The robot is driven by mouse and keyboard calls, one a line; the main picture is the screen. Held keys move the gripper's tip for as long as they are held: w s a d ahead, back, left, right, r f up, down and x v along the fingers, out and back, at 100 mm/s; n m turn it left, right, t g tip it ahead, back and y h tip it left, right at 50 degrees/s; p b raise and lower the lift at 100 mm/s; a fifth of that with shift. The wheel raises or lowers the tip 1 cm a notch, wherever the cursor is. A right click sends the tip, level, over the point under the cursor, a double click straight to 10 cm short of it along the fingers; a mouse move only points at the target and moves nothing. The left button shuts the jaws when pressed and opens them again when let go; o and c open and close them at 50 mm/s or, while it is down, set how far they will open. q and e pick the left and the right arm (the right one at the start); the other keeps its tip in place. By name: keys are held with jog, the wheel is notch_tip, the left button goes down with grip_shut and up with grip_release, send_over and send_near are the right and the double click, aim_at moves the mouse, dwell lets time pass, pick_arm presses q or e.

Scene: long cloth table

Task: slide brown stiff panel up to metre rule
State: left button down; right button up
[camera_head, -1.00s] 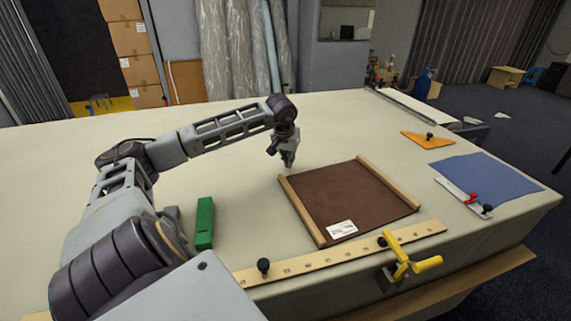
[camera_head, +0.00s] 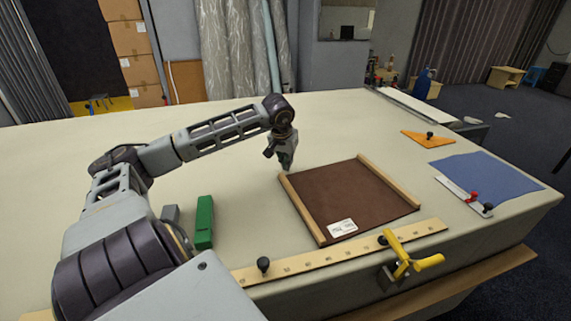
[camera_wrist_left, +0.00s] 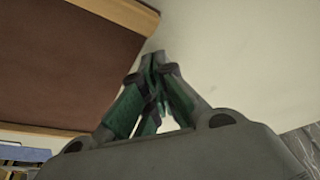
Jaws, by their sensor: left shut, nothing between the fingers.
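The brown stiff panel (camera_head: 348,195) lies flat on the table with light wooden strips along its left and right edges and a white label near its front. The metre rule (camera_head: 330,257) lies along the front table edge. The panel's front left corner is close to the rule; I cannot tell whether they touch. My left gripper (camera_head: 286,167) is shut and empty, just beyond the panel's far left corner. In the left wrist view its closed fingers (camera_wrist_left: 152,70) point beside the panel (camera_wrist_left: 65,60) and one wooden strip. My right gripper is not in view.
A yellow clamp (camera_head: 405,258) grips the table edge at the rule. A green block (camera_head: 204,222) stands left of the panel. An orange triangle (camera_head: 428,139), a blue cloth (camera_head: 490,178) and a white strip with knobs (camera_head: 462,196) lie to the right. The table's far left is clear.

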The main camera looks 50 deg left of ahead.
pick_arm(q)
jog(key=shift+s+d, duration=0.2)
jog(key=shift+s, duration=0.35)
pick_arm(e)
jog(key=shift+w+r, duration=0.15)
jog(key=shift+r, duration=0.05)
pick_arm(q)
jog(key=shift+s, duration=0.1)
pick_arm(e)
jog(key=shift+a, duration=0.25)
pick_arm(q)
jog(key=shift+s+d, duration=0.1)
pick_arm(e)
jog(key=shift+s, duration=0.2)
